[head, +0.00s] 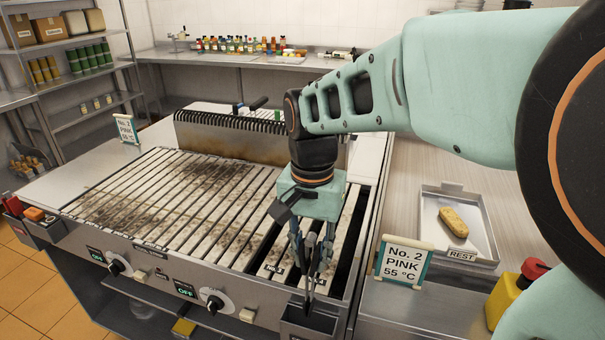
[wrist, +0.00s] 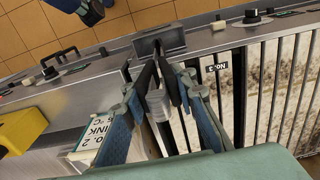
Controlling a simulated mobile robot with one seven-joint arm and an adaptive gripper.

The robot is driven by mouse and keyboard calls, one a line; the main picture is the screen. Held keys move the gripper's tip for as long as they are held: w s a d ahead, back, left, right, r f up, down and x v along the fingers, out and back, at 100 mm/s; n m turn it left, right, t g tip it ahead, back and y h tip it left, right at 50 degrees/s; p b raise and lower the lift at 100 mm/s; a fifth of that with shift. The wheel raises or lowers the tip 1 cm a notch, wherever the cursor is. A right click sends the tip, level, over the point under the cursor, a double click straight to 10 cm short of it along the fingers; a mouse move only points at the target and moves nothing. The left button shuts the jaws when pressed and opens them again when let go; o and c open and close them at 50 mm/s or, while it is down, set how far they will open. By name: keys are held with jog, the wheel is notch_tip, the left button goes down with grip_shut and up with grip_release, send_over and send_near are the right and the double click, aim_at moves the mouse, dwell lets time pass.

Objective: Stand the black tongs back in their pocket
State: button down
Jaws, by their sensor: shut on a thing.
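My gripper (head: 312,252) points down over the front right corner of the grill and is shut on the black tongs (head: 309,283). In the head view the tongs hang roughly upright, with their lower end at the mouth of a metal pocket (head: 308,324) on the grill's front. In the wrist view my gripper (wrist: 160,84) has its dark fingertips close to the pocket (wrist: 144,46). A grey part of the tongs (wrist: 156,104) shows between the fingers. The fingers hide much of the tongs, and I cannot tell how far their tips are inside the pocket.
The slatted grill (head: 165,200) lies to the left, with knobs (head: 213,300) along its front. At right stand a temperature sign (head: 403,262), a rest tray (head: 487,262) holding a brown piece of food (head: 453,222), and a red-topped yellow button box (head: 510,292).

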jog(key=b, duration=0.8)
send_near(309, 309)
jog(key=shift+w+f, duration=0.2)
jog(key=shift+f, duration=2.45)
jog(key=shift+f, duration=0.15)
jog(key=shift+f+b, duration=1.05)
jog(key=shift+f, duration=0.2)
jog(key=c, duration=1.5)
grip_release()
notch_tip(309, 309, up, 8)
jog(key=shift+f, duration=0.2)
jog(key=shift+f, duration=0.1)
